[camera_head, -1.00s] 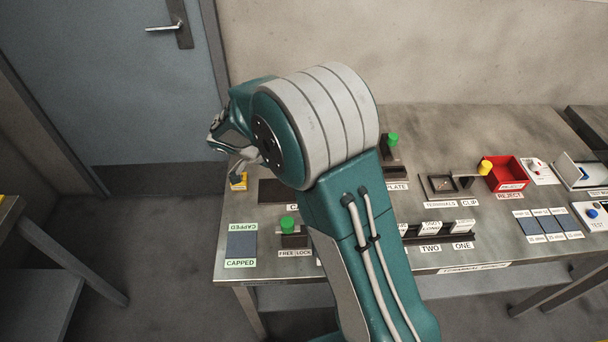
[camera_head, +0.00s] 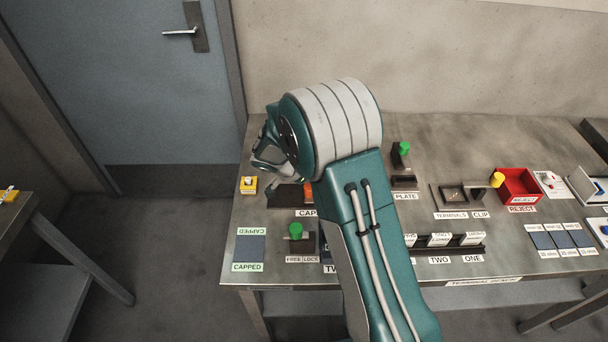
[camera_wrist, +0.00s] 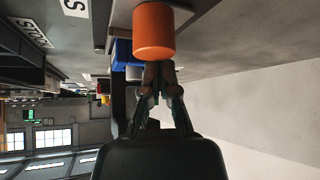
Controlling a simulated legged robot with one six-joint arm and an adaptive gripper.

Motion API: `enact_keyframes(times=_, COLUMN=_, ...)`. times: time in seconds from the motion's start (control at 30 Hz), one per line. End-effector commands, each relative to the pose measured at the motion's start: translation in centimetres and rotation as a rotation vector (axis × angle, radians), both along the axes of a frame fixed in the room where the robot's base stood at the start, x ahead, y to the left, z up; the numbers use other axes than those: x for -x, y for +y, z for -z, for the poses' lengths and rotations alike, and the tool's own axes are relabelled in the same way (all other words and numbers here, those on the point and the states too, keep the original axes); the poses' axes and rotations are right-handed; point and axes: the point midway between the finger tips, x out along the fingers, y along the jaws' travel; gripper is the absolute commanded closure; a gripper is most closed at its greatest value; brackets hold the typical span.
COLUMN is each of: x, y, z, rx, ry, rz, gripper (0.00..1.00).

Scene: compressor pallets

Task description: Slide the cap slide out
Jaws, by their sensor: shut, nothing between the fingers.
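The cap slide is a dark block (camera_head: 283,198) at the bench's left part, with a partly hidden label starting "CAP" below it. Its orange knob (camera_head: 308,193) shows beside my arm. In the wrist view the orange cylindrical knob (camera_wrist: 153,30) is large, directly beyond my fingertips. My gripper (camera_wrist: 159,68) is shut with nothing between its fingers. Its tips are very close to the knob; I cannot tell whether they touch it. In the head view my gripper (camera_head: 280,171) is just above and left of the knob, partly hidden by my wrist.
A yellow block (camera_head: 249,186) sits left of the slide. A green knob (camera_head: 296,231) stands by the FREE and LOCK labels in front. The CAPPED pad (camera_head: 250,249) lies at the front left. A red reject bin (camera_head: 519,186) is farther right.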

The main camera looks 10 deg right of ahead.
Motion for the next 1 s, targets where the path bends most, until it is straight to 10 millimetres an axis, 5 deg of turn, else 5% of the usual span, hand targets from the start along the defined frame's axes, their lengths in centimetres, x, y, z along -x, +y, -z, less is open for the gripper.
enact_keyframes(times=0.53, x=-0.3, y=0.0, z=0.8, rx=0.000, ry=-0.002, rz=-0.003, gripper=1.00)
enact_keyframes(times=1.0, x=-2.2, y=9.5, z=0.9, rx=0.001, ry=-0.001, rz=-0.003, gripper=1.00)
